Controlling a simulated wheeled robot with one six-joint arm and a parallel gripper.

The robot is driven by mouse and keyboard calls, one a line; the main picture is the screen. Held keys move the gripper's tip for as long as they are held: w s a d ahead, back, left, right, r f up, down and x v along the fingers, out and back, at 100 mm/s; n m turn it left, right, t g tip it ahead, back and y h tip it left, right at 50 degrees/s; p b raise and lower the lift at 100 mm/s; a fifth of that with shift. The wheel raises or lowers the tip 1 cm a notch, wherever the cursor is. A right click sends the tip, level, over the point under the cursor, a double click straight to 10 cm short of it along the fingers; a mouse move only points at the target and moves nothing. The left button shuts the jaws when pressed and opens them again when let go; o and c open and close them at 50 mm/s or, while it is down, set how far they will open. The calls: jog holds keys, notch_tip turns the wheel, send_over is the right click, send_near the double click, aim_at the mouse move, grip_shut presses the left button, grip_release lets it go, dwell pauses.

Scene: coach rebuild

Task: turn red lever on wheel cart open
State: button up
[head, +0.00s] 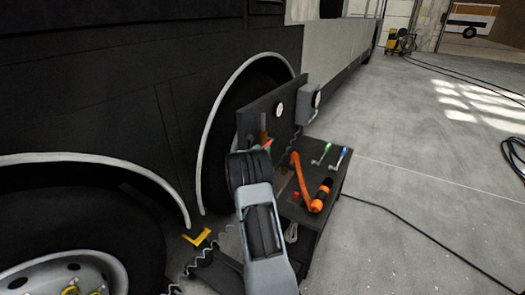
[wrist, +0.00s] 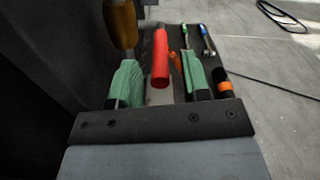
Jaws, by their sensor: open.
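The red lever (wrist: 160,58) stands out as a red rod near the middle of the wrist view. My gripper (wrist: 158,66) is open, with one green-padded finger on each side of the lever. A gap shows on both sides, so the lever looks untouched. In the head view the tip of the red lever (head: 267,145) shows just past my dark wrist, beside the upright panel of the black wheel cart (head: 342,172). My wrist hides most of the gripper and the lever's base there.
A brass-coloured cylinder (wrist: 122,24) stands close to the left finger. An orange tool (head: 303,182) and green- and blue-handled tools (head: 334,157) lie on the cart top. The dark coach side is on the left, with a yellow chock (head: 198,237) below. Open floor lies right, crossed by cables.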

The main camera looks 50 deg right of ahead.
jog(key=shift+d, duration=0.4)
jog(key=shift+c, duration=0.4)
grip_shut()
jog(key=shift+w, duration=0.1)
